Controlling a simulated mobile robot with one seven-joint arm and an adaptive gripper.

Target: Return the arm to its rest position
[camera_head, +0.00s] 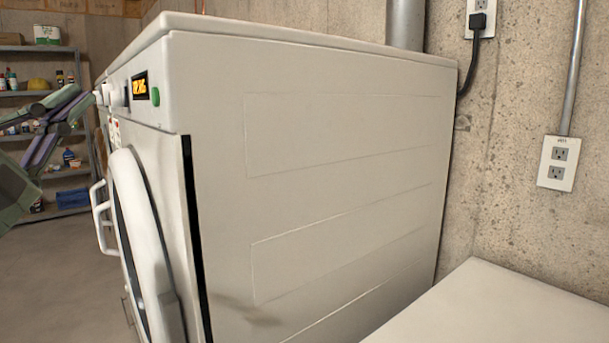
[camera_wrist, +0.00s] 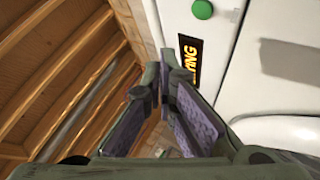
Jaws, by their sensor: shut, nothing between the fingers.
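My gripper (camera_head: 92,97) is at the left edge of the head view, its fingertips close to the control panel of a white front-loading machine (camera_head: 330,130). I cannot tell whether the tips touch a knob there. In the wrist view my gripper (camera_wrist: 163,72) has its fingertips together, with nothing between them. The lit display (camera_wrist: 189,62) and the green button (camera_wrist: 202,9) of the machine show just beyond the fingers. The display (camera_head: 140,86) and the green button (camera_head: 155,97) also show in the head view. Most of my arm is out of view.
The machine's round door (camera_head: 147,250) with its white handle (camera_head: 101,216) faces left. Shelves (camera_head: 45,94) with bottles and cans stand behind my gripper. A concrete wall (camera_head: 520,100) is behind the machine. A pale surface (camera_head: 490,310) is at lower right. Bare floor (camera_head: 50,270) lies at left.

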